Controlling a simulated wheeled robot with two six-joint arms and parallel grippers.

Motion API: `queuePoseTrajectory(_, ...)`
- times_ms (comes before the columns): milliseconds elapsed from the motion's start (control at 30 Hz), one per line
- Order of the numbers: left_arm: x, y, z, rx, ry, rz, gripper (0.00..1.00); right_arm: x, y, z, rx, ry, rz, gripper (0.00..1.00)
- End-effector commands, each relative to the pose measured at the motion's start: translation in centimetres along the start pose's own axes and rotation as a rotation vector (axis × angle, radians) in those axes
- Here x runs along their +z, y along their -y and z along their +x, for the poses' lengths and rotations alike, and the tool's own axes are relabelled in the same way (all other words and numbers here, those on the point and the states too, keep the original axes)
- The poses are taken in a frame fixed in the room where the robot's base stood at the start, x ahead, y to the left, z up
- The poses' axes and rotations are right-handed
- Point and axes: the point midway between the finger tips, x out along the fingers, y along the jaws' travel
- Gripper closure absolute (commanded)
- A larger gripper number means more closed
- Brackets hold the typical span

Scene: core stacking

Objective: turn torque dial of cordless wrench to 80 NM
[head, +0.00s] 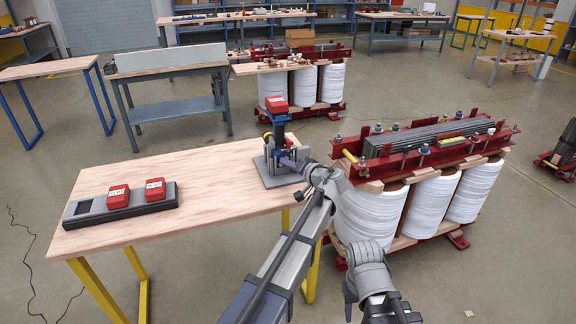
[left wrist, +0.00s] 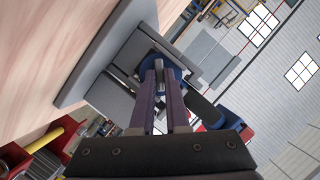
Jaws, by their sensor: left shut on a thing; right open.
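The cordless wrench (head: 279,133) stands upright in a grey stand (head: 282,178) on the wooden table, with a dark blue body and a red battery (head: 276,103) on top. My left gripper (head: 288,162) reaches its low part from the right. In the left wrist view its purple fingers (left wrist: 159,72) are closed with a narrow gap on a part of the wrench, in front of a blue round section (left wrist: 174,71). The fingers hide most of the gripped part. The dial's markings and setting cannot be read.
A dark charger tray (head: 165,203) with two red batteries (head: 118,196) (head: 155,189) lies at the table's left. A transformer with white coils (head: 411,212) and red beams stands close right of the table. The middle of the table (head: 215,180) is clear.

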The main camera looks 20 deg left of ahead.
Motion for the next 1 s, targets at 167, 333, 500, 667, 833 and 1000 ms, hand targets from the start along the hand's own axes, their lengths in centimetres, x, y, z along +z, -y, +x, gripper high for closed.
queuePoseTrajectory(167, 0.1, 0.0, 0.0, 0.000, 0.003, 0.001, 1.00, 0.0, 0.0, 0.0, 0.000, 0.000, 0.000, 0.50)
queuePoseTrajectory(333, 0.1, 0.0, 0.0, 0.000, 0.003, 0.000, 1.00, 0.0, 0.0, 0.0, 0.000, 0.000, 0.000, 0.50)
queuePoseTrajectory(500, 0.1, 0.0, 0.0, 0.000, 0.001, 0.000, 0.74, 0.0, 0.0, 0.0, 0.000, 0.000, 0.000, 0.50)
queuePoseTrajectory(667, 0.0, 0.0, 0.0, 0.000, 0.000, 0.000, 0.74, 0.0, 0.0, 0.0, 0.000, 0.000, 0.000, 0.50)
queuePoseTrajectory(833, -0.1, 0.1, -1.4, 0.001, -0.001, 0.001, 0.74, 0.0, -0.1, -0.5, 0.000, 0.000, 0.000, 0.50)
queuePoseTrajectory(1000, -0.1, 0.2, -4.3, 0.001, -0.002, 0.001, 0.74, 0.1, -0.1, -1.3, 0.000, 0.000, 0.000, 0.50)
